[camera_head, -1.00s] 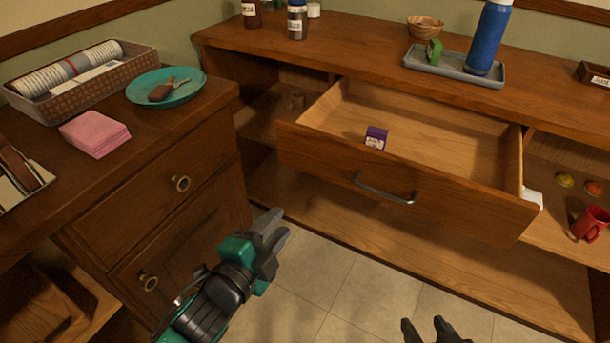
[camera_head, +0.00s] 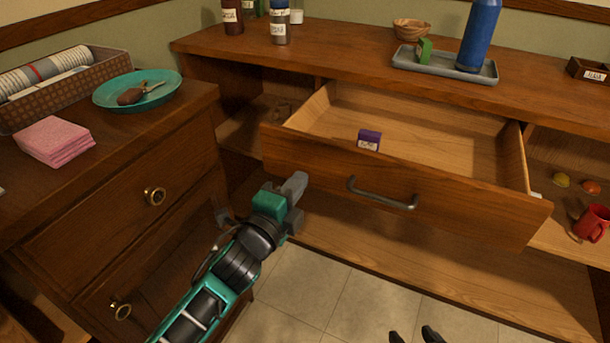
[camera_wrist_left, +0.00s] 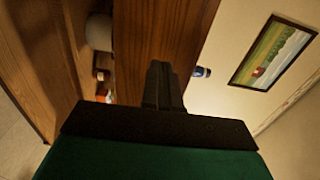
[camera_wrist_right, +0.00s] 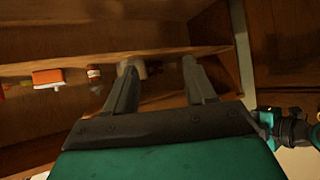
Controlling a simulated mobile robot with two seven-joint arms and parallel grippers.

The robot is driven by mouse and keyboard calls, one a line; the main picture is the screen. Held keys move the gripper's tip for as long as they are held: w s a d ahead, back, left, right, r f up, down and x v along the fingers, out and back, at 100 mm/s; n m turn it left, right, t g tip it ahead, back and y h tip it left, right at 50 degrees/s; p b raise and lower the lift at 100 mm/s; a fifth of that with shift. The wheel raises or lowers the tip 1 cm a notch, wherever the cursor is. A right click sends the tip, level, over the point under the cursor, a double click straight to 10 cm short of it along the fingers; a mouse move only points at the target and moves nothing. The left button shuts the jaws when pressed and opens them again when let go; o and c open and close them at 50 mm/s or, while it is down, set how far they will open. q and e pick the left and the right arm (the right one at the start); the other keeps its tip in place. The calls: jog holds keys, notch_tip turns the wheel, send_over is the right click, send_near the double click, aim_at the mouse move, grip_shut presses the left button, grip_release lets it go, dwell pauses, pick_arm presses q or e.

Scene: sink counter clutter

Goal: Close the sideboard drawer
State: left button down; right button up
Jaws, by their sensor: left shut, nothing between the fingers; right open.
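The sideboard drawer (camera_head: 340,183) is pulled out, with a grey bar handle (camera_head: 381,194) on its front. A small purple box (camera_head: 369,140) lies inside it near the front. My left gripper (camera_head: 294,187) is shut and empty, just in front of and below the left part of the drawer front; contact cannot be told. In the left wrist view its fingers (camera_wrist_left: 163,85) are together, pointing at a wooden surface. My right gripper (camera_head: 414,337) is low at the bottom edge, below the drawer. In the right wrist view its fingers (camera_wrist_right: 158,80) are apart with nothing held.
The sideboard top (camera_head: 340,50) carries a grey tray (camera_head: 445,67) with a blue bottle (camera_head: 479,35). A red mug (camera_head: 592,223) stands on the right shelf. A dark cabinet (camera_head: 110,210) with a teal plate (camera_head: 135,90) stands at left. Floor tiles in front are clear.

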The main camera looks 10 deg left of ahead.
aim_at(312, 164)
pick_arm(q)
jog(key=x, duration=0.2)
jog(key=shift+w+d+f+b, duration=0.1)
jog(key=shift+w+b, duration=0.2)
jog(key=shift+w+d, duration=0.2)
jog(key=shift+w, duration=0.45)
pick_arm(e)
jog(key=shift+w+a+r, duration=0.1)
jog(key=shift+w+a, duration=0.2)
jog(key=shift+w, duration=0.05)
